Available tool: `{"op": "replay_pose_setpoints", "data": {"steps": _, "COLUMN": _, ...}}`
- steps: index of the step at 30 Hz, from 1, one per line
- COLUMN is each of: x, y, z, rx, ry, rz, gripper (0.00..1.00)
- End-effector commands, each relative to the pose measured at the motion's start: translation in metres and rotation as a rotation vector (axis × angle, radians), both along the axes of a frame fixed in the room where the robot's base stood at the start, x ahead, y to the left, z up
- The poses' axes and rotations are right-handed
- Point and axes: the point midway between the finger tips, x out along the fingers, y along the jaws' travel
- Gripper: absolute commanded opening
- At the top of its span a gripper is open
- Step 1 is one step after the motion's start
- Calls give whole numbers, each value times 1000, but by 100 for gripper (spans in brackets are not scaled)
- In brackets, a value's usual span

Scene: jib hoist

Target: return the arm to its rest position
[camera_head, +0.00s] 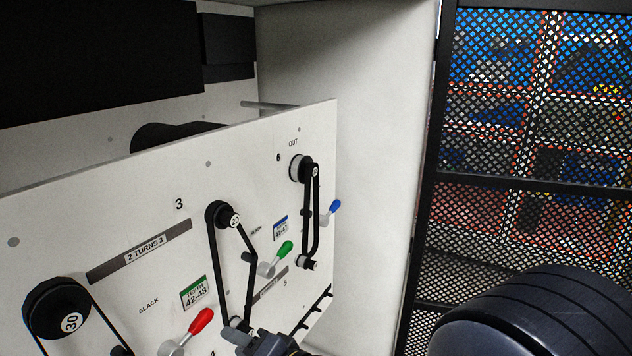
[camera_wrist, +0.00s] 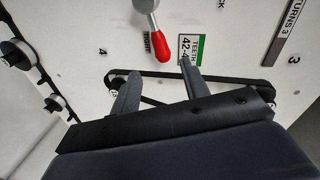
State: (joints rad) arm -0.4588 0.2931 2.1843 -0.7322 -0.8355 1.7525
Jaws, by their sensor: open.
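My gripper (camera_head: 262,343) shows at the bottom edge of the head view, in front of the lower part of the white panel (camera_head: 130,215). In the wrist view my gripper (camera_wrist: 160,67) has its two grey fingers spread apart, with nothing held between them. The fingers overlap a black belt (camera_wrist: 230,82) on the panel; I cannot tell whether they touch it. A red-tipped lever (camera_wrist: 162,45) lies just beyond the fingertips, and it also shows in the head view (camera_head: 201,320).
The panel also carries a green lever (camera_head: 285,249), a blue lever (camera_head: 336,207), and belts around a 20 pulley (camera_head: 234,220) and a 30 pulley (camera_head: 60,310). A black mesh fence (camera_head: 540,130) stands at the right. A grey wall (camera_head: 375,130) separates it from the panel.

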Motion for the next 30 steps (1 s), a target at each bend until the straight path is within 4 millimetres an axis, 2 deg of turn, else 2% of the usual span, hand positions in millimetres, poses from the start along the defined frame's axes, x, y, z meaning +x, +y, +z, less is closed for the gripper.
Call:
{"op": "replay_pose_setpoints", "data": {"steps": 3, "x": 11, "y": 20, "z": -5, "rx": -1, "ry": 3, "rz": 6, "gripper": 43}}
{"op": "replay_pose_setpoints", "data": {"steps": 17, "x": 51, "y": 81, "z": -18, "rx": -2, "ry": 1, "rz": 5, "gripper": 43}}
{"op": "replay_pose_setpoints", "data": {"steps": 30, "x": 54, "y": 82, "z": -7, "rx": -93, "ry": -158, "rz": 1, "gripper": 43}}
